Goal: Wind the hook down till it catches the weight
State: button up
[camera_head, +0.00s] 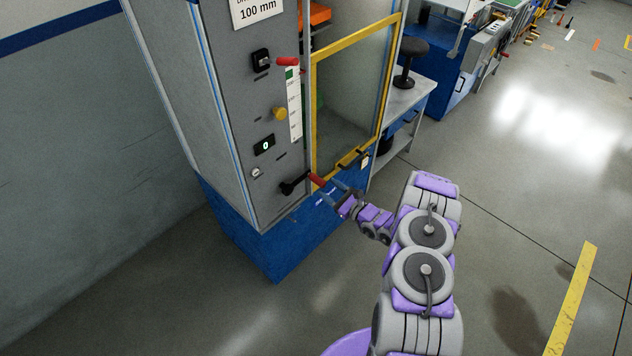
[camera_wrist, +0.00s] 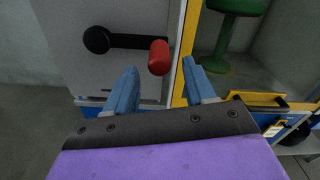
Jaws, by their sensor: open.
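A black crank (camera_head: 287,188) with a red grip (camera_head: 317,180) sits low on the grey front panel of the test cabinet. In the wrist view the crank arm (camera_wrist: 135,41) points right, and its red grip (camera_wrist: 159,57) stands out between my fingertips. My gripper (camera_head: 337,192) is open, with its blue fingers (camera_wrist: 160,70) either side of the red grip; I cannot tell whether they touch it. No hook or weight can be made out in either view. The small display (camera_head: 264,145) on the panel reads 0.
A bench (camera_head: 405,95) stands right. The floor in front is clear.

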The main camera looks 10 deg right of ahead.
aim_at(316, 179)
jog(key=b+x, duration=0.1)
jog(key=x, duration=0.6)
jog(key=shift+s, duration=0.1)
jog(key=shift+c, duration=0.3)
grip_shut()
